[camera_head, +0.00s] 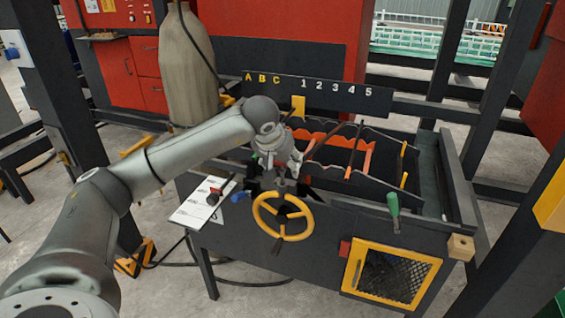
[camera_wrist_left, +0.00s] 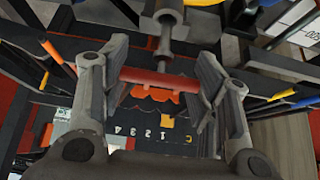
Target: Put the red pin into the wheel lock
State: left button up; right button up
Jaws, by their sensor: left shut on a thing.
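My left gripper (camera_wrist_left: 160,85) is shut on the red pin (camera_wrist_left: 158,77), which lies crosswise between its two fingers in the left wrist view. In the head view this gripper (camera_head: 287,170) is just above and behind the yellow handwheel (camera_head: 283,217) on the front of the dark bench. The pin cannot be made out there. A grey shaft with a thicker collar (camera_wrist_left: 168,17) reaches toward the pin's middle in the wrist view; I cannot tell whether they touch. The wheel lock's hole is not clearly visible. My right gripper is not in view.
Dark bars and orange supports (camera_head: 322,147) fill the bench behind the wheel. A green-handled tool (camera_head: 393,208) stands at right, above a yellow mesh panel (camera_head: 391,274). A white sheet (camera_head: 203,203) lies at left. A tan sack-like cylinder (camera_head: 188,65) stands behind my arm.

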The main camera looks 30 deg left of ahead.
aim_at(283, 186)
pick_arm(q)
jog(key=shift+f+b, duration=1.4)
jog(key=shift+f, duration=0.65)
jog(key=o, duration=1.1)
jog(key=shift+r, duration=0.1)
jog(key=shift+o, duration=0.2)
jog(key=shift+r, duration=0.1)
jog(key=v, duration=1.2)
